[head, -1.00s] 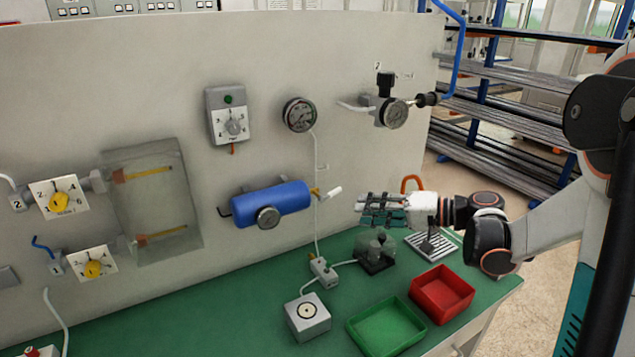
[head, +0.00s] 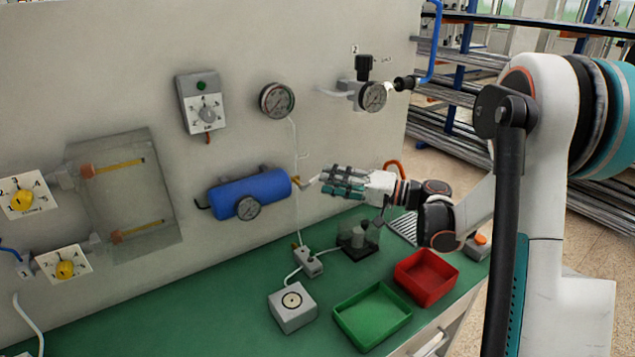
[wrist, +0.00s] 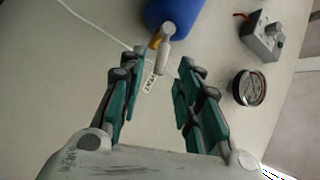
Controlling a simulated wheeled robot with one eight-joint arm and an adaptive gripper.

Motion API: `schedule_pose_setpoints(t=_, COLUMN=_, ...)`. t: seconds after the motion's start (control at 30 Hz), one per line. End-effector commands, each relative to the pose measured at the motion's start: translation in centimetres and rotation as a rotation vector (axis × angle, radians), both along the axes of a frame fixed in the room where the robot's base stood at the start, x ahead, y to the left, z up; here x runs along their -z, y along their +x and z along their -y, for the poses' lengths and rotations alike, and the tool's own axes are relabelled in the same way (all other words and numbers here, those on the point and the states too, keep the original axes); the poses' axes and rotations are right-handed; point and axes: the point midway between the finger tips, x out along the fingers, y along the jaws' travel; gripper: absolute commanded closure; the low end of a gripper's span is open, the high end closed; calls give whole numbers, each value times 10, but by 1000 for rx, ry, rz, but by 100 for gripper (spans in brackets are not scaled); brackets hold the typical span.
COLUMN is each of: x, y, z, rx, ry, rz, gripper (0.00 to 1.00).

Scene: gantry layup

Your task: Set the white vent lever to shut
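The white vent lever (head: 308,183) sits on a small yellow valve at the right end of the blue tank (head: 250,194). In the wrist view the lever (wrist: 166,40) shows just beyond the fingertips, roughly in line with the gap between them, with the yellow valve (wrist: 154,41) beside it. My gripper (head: 329,183) is just right of the lever in the head view, its fingers pointing left at it. In the head view the fingertips partly overlap the lever's surroundings, so contact cannot be told.
A round gauge (head: 277,100) and a grey dial box (head: 202,104) are on the panel above. A regulator with a gauge (head: 372,96) is at upper right. Below, the green bench holds a green tray (head: 372,318), a red tray (head: 426,277) and a grey box (head: 292,307).

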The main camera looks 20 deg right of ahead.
Motion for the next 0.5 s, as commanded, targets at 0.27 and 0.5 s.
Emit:
schedule_pose_setpoints(t=0.27, x=1, y=21, z=-30, rx=-1, ry=0, rz=0, gripper=69)
schedule_pose_setpoints(t=0.5, x=0, y=25, z=-36, rx=0, ry=0, rz=0, gripper=69)
